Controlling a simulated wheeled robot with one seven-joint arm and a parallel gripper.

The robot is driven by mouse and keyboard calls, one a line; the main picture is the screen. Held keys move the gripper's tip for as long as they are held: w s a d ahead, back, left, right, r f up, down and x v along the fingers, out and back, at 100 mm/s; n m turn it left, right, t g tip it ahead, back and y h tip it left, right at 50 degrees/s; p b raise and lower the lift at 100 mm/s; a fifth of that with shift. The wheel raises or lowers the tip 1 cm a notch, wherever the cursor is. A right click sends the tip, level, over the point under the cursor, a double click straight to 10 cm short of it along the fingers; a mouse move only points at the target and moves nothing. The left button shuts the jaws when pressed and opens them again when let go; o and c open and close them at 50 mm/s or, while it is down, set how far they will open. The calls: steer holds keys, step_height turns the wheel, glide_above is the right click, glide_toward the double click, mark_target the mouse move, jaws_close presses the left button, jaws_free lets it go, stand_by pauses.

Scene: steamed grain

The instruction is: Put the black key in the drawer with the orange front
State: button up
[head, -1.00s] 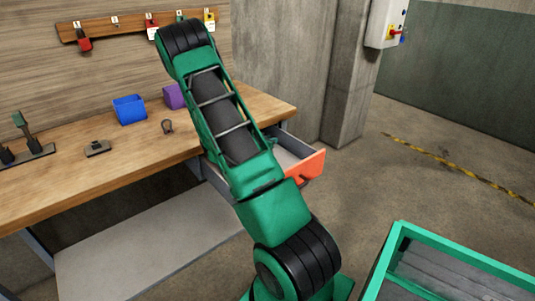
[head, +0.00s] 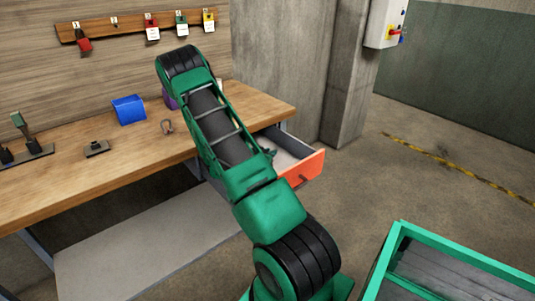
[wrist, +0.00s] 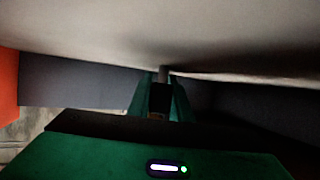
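The drawer with the orange front (head: 303,169) stands open at the right end of the workbench. Its orange front also shows at the left edge of the wrist view (wrist: 8,82), with a pale drawer surface across the top. My gripper (wrist: 160,92) is down at the drawer, its green fingers close together on a dark piece with a short grey stem, which looks like the black key (wrist: 159,98). The stem reaches to the pale surface; I cannot tell whether it touches. In the head view my arm hides most of the gripper and the key.
A blue box (head: 129,110), a partly hidden purple box (head: 170,101), a small shackle (head: 167,127) and a dark block (head: 97,148) stand on the workbench (head: 120,172). A wall rack (head: 125,24) holds several tagged items. A green-framed cart (head: 450,258) is at the lower right.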

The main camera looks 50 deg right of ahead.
steer(key=o, duration=0.4)
steer(key=shift+c, duration=0.2)
steer(key=shift+r, duration=0.1)
steer(key=v, duration=0.7)
steer(key=shift+a+r, duration=0.1)
steer(key=shift+a, duration=0.05)
steer(key=s+r, duration=0.1)
steer(key=s+a+r+g+y, duration=0.1)
steer(key=s+r+g, duration=0.1)
steer(key=r, duration=0.1)
steer(key=shift+s+a+r+m, duration=0.15)
steer(key=shift+s+a+m, duration=0.15)
steer(key=shift+s+m, duration=0.1)
steer(key=s+a+r+n+y, duration=0.5)
steer(key=s+a, duration=0.5)
steer(key=a, duration=0.4)
steer(key=s+a+r+n+y, duration=0.5)
steer(key=s+a+r, duration=0.5)
steer(key=a, duration=0.4)
steer(key=y, duration=0.2)
steer(key=shift+a+n+y, duration=0.3)
steer(key=shift+a, duration=0.1)
